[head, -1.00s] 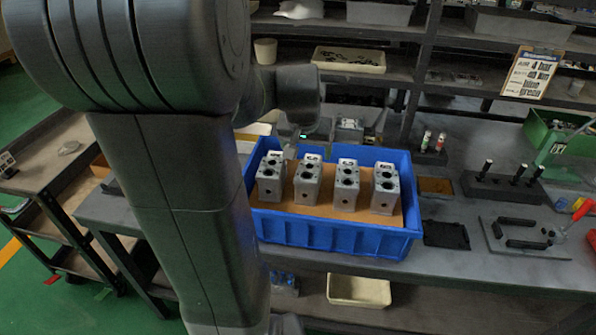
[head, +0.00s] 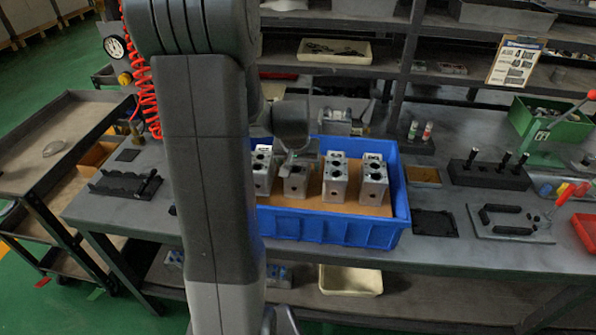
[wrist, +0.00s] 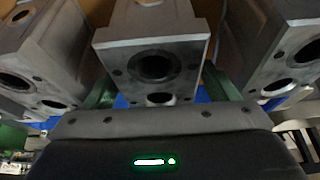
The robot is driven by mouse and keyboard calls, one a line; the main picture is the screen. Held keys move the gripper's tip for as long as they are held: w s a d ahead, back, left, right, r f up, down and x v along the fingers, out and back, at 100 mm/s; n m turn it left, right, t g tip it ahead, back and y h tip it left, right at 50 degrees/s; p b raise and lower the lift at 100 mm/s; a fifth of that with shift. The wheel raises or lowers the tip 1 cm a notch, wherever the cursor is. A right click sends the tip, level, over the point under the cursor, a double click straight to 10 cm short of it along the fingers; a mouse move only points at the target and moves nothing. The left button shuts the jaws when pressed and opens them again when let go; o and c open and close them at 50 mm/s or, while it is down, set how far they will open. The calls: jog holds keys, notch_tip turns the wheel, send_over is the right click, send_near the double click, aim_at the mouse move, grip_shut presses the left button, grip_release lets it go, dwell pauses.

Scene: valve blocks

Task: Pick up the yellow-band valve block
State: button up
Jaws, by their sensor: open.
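Several grey valve blocks stand upright in a row in a blue bin (head: 335,228): the leftmost (head: 262,172), the second (head: 296,181), the third (head: 336,180) and the rightmost (head: 374,182). No yellow band shows on any of them, so I cannot tell which block is the yellow-band one. My gripper (head: 297,160) is at the second block and covers part of its top. In the wrist view my open gripper (wrist: 160,88) has one green finger on each side of the middle block (wrist: 155,55). Contact with its sides cannot be told.
Neighbouring blocks stand close on the left (wrist: 35,60) and right (wrist: 285,50) in the wrist view. The bin sits on a grey bench (head: 440,262). A black tool holder (head: 490,175) and a green box (head: 550,125) stand to the right. Shelves rise behind.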

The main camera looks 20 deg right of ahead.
grip_shut()
jog(key=shift+w+d, duration=0.1)
dwell(0.3)
jog(key=shift+r, duration=0.15)
